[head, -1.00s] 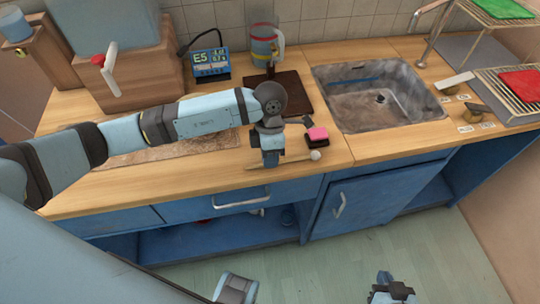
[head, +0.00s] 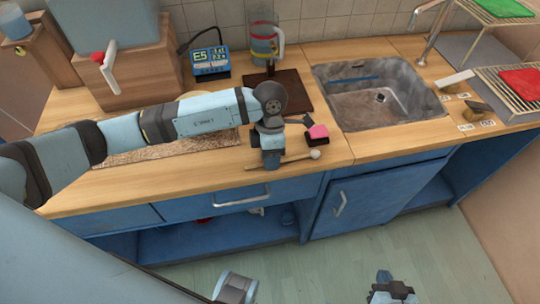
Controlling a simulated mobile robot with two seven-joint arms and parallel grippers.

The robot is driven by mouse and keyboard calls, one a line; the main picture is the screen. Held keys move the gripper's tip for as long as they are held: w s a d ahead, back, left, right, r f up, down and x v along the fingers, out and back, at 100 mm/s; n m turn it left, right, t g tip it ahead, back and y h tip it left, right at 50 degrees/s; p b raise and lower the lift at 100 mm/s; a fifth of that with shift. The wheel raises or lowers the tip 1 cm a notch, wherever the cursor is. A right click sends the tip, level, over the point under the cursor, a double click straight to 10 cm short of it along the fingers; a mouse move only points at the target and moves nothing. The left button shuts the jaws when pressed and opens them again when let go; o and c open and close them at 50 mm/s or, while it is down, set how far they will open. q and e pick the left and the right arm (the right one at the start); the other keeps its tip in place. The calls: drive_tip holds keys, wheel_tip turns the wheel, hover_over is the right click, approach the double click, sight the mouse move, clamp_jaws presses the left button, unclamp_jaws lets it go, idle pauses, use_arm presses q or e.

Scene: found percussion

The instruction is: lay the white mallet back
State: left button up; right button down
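The white mallet shows as a thin wooden stick with a round white head (head: 315,154), near the counter's front edge. My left gripper (head: 271,163) points down over the middle of its stick, which shows on both sides of the fingers. The fingers are too small to tell whether they are shut on the stick, and I cannot tell whether the mallet touches the counter. My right gripper (head: 384,276) is low in the view, in front of the cabinets and away from the counter. I cannot tell its opening.
A pink-topped dark block (head: 317,133) is just behind the mallet head. A dark board (head: 288,96) with a jug (head: 263,48) lies behind the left gripper. A metal sink (head: 350,108) is to the right. A speckled mat (head: 170,149) lies left, under my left arm.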

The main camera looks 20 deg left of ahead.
use_arm(q)
drive_tip(key=shift+w+a, duration=0.15)
drive_tip(key=v, duration=1.3)
drive_tip(key=shift+r+b, duration=0.35)
drive_tip(key=shift+r, duration=0.05)
